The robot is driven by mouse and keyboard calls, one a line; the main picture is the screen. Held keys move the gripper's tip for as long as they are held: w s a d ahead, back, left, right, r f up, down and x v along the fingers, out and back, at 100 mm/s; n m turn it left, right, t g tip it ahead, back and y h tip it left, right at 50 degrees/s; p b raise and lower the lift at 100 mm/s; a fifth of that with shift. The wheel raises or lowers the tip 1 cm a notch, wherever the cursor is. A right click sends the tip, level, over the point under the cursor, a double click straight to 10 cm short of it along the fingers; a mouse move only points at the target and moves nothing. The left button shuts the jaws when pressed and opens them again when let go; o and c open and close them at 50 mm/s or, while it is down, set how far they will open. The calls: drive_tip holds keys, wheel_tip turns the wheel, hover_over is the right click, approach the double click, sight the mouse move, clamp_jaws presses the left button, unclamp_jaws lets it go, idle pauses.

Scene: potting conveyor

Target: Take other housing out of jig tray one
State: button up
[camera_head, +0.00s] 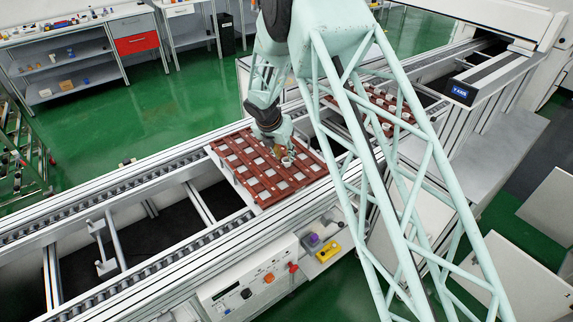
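A red-brown jig tray (262,196) with rows of pale square places lies on the conveyor, near the middle of the view. My gripper (277,152) points down over this tray, right of its centre. A small whitish round housing (287,161) shows close beside the fingertips. I cannot tell whether the fingers touch it or hold anything, as they are small and partly hidden by my wrist. A second red-brown tray (408,119) with several whitish round housings lies further right, partly hidden behind my lattice arm. No label shows which tray is number one.
Roller conveyor rails (120,190) run from lower left to upper right. A control panel (255,285) with knobs and a yellow box (328,251) sit on the front side. Shelves and a bench with a red drawer (137,43) stand behind. Green floor lies between.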

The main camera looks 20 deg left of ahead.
sight(287, 159)
drive_tip(key=shift+x, duration=1.6)
drive_tip(key=shift+s+f, duration=0.1)
drive_tip(key=shift+d+f, duration=0.15)
drive_tip(key=shift+d, duration=0.15)
drive_tip(key=shift+c, duration=1.1)
drive_tip(key=shift+c, duration=1.2)
drive_tip(key=shift+a+r, duration=0.25)
drive_tip(key=shift+r, duration=1.75)
drive_tip(key=s, duration=0.5)
drive_tip(key=s+d+r, duration=0.1)
drive_tip(key=s, duration=0.9)
drive_tip(key=shift+s+d+r, duration=0.2)
drive_tip(key=shift+s+d, duration=0.1)
drive_tip(key=shift+d, duration=0.1)
